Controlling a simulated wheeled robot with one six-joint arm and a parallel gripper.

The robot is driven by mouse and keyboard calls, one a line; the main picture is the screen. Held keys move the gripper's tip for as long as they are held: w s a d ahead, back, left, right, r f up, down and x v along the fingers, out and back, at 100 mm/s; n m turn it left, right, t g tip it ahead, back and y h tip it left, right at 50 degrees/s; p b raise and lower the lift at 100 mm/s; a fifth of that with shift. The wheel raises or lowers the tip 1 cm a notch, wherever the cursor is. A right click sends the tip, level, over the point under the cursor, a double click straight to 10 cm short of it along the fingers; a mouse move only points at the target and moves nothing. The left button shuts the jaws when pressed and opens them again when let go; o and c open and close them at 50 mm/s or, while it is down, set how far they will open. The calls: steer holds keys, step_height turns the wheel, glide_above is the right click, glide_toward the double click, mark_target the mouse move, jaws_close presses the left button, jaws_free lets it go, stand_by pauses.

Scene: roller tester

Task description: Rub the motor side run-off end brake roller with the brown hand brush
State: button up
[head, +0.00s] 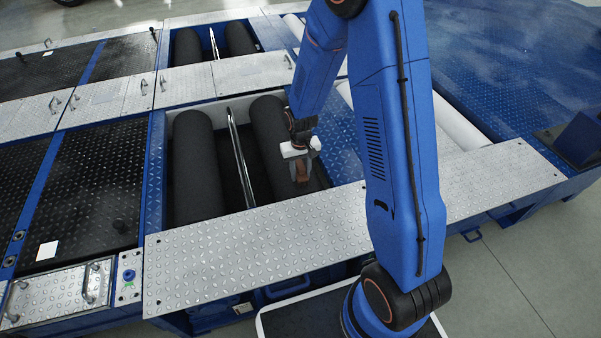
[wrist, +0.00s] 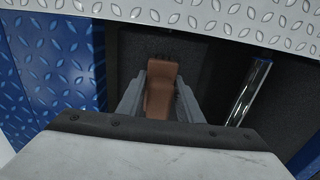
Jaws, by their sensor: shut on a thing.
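My gripper (head: 301,170) points down over the near pit and is shut on the brown hand brush (head: 301,172). In the wrist view the brown brush (wrist: 161,90) sits between the two grey fingers. The pictures do not show which is the motor side.
A shiny metal bar (head: 240,158) runs between the two rollers, also seen in the wrist view (wrist: 248,92). A silver tread plate (head: 260,240) borders the pit in front. Blue tread plate (head: 340,150) lies right of the pit. A second pair of rollers (head: 188,47) lies farther back.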

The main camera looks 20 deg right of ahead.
steer(key=shift+f, duration=0.2)
steer(key=shift+w, duration=0.15)
steer(key=shift+w+r, duration=0.1)
steer(key=shift+w, duration=1.35)
steer(key=shift+s, duration=0.85)
steer(key=shift+s+f, duration=0.2)
steer(key=shift+s, duration=0.6)
steer(key=shift+w, duration=1.65)
steer(key=shift+c, duration=0.4)
steer(key=shift+s, duration=0.15)
